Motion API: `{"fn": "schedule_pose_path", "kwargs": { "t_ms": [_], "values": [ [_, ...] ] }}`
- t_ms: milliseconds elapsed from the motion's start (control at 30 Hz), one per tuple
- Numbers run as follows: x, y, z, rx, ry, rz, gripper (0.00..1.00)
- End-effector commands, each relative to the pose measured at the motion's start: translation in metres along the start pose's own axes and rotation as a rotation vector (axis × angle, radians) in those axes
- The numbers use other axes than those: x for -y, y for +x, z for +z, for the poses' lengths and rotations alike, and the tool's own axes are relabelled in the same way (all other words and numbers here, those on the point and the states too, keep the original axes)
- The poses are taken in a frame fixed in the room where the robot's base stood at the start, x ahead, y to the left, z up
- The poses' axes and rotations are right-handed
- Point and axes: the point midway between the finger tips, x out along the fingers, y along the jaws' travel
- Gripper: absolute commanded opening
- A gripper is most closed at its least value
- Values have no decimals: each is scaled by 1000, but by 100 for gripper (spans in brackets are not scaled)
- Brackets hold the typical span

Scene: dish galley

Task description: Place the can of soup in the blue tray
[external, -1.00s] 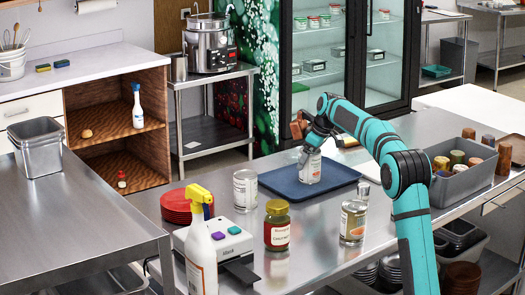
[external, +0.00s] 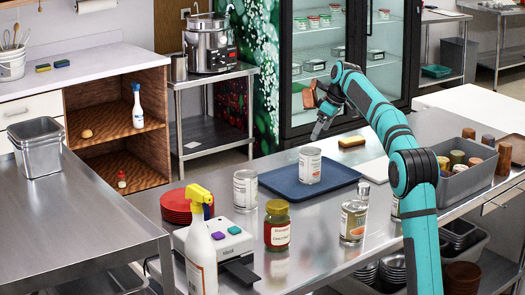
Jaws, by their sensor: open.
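A can with a pale label (external: 309,165) stands upright in the blue tray (external: 277,184) on the steel counter. The print on its label is too small to read. My gripper (external: 317,134) is open and empty, above and slightly to the right of this can and apart from it. Another similar can (external: 245,190) stands on the counter just left of the tray. I cannot tell from the labels which one is soup.
A jar (external: 277,225), spray bottle (external: 200,245), red plates (external: 180,206) and a device with coloured buttons (external: 225,240) crowd the counter's left front. A grey bin (external: 462,187) of jars stands right. The tray has bare room around the can.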

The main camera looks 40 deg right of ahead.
Motion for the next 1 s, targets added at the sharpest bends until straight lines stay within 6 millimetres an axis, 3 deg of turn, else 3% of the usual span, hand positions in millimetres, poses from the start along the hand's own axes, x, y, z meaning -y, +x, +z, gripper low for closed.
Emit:
{"fn": "schedule_pose_path", "kwargs": {
  "t_ms": [200,367,667,1000],
  "values": [
    [2,-2,0,-3,1,4,89],
    [25,-19,-4,-26,16,42,89],
    [105,-70,-4,-123,77,172,89],
    [198,-120,17,-271,140,298,89]
  ]
}}
